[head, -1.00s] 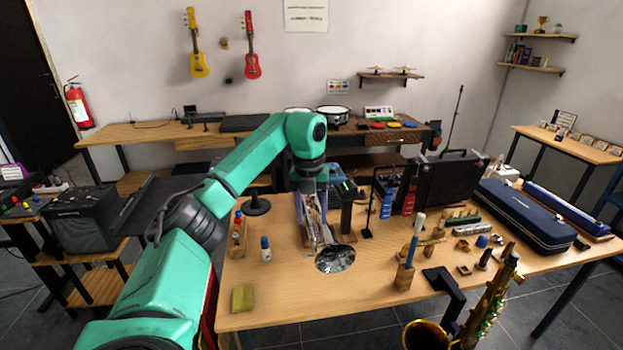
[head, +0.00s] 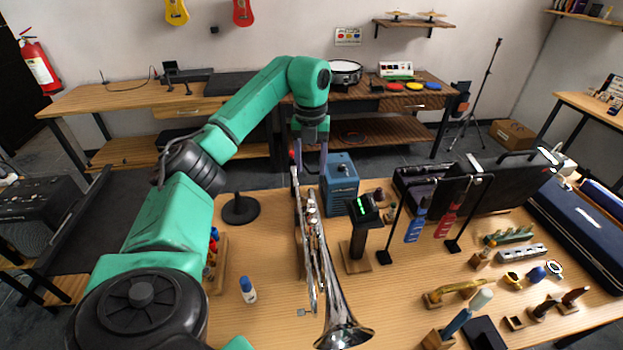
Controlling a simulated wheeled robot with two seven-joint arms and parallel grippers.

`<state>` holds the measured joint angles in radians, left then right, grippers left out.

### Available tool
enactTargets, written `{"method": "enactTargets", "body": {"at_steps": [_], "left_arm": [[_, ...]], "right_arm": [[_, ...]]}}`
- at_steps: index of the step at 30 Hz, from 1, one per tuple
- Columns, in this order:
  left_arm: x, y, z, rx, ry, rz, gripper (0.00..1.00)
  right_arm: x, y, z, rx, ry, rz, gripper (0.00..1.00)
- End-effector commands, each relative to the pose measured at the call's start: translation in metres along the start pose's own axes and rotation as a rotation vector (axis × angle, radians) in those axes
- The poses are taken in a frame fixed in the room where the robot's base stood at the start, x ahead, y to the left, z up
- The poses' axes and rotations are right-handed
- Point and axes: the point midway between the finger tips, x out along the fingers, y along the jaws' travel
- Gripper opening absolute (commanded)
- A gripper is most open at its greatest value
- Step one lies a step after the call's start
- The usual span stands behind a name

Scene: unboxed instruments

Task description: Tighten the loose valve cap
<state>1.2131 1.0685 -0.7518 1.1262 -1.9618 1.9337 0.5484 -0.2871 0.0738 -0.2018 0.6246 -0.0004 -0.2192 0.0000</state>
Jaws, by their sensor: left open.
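A silver trumpet (head: 325,268) rests on the wooden table, its bell (head: 345,335) towards me and its valves (head: 311,208) towards the far end. The loose valve cap cannot be told apart from the other valve parts at this size. My left gripper (head: 310,178) points down at the far end of the trumpet, over or just behind the valves. Its two slim fingers are apart, and I see nothing between them. Whether they touch the trumpet cannot be told. My right gripper is out of view.
A blue box (head: 341,183) and a stand with a green display (head: 359,229) stand close right of the trumpet. A dark round stand (head: 241,208) and a small blue-capped bottle (head: 247,290) are to the left. Tag hangers (head: 432,215) and a black case (head: 480,190) are further right.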

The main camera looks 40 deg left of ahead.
Motion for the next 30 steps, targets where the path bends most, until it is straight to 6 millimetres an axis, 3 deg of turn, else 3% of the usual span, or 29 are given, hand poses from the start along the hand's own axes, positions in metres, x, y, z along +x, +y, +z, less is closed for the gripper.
{"method": "enactTargets", "body": {"at_steps": [7, 15, 19, 26, 30], "left_arm": [[0.059, 0.001, -0.002, 0.000, 0.007, 0.005, 0.58], [0.121, 0.000, -0.001, -0.001, 0.004, 0.001, 0.58], [0.133, 0.001, -0.001, -0.001, 0.001, 0.001, 0.58], [0.135, 0.001, 0.000, -0.001, 0.000, 0.001, 0.58], [0.134, 0.001, 0.000, -0.001, 0.000, 0.001, 0.04]], "right_arm": [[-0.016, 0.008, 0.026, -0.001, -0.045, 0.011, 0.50], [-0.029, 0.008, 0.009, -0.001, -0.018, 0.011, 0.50], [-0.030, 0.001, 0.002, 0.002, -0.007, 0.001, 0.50], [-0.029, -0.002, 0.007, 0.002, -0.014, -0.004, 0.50], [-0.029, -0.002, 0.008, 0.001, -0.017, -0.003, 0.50]]}}
